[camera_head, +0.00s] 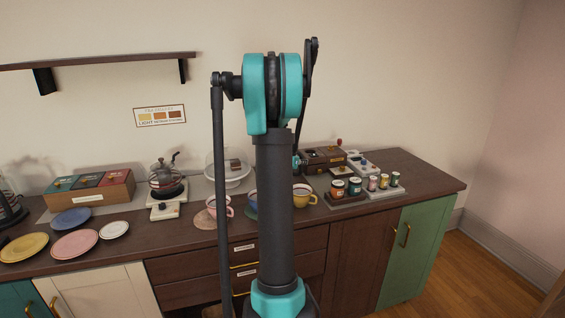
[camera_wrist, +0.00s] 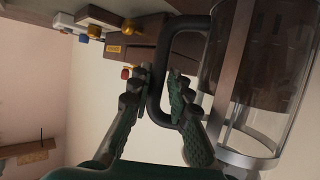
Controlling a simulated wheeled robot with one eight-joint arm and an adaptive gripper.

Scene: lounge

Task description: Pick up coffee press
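The coffee press fills the right of the wrist view, with a clear glass body (camera_wrist: 262,75), metal bands and a black loop handle (camera_wrist: 156,62). My gripper (camera_wrist: 160,84) has its two dark green fingers on either side of the handle's long bar, with their tips close together. I cannot tell whether both fingers press on the bar or a small gap is left. The press appears sideways in this rolled view, and its base contact is out of sight. In the head view my own arm hides my gripper and the press.
A brown box (camera_head: 324,158) with knobs stands behind my arm; it also shows in the wrist view (camera_wrist: 132,48). Jars (camera_head: 338,188), a yellow mug (camera_head: 303,195), a pink mug (camera_head: 222,207), a kettle (camera_head: 166,174) and plates (camera_head: 73,243) crowd the counter (camera_head: 431,174).

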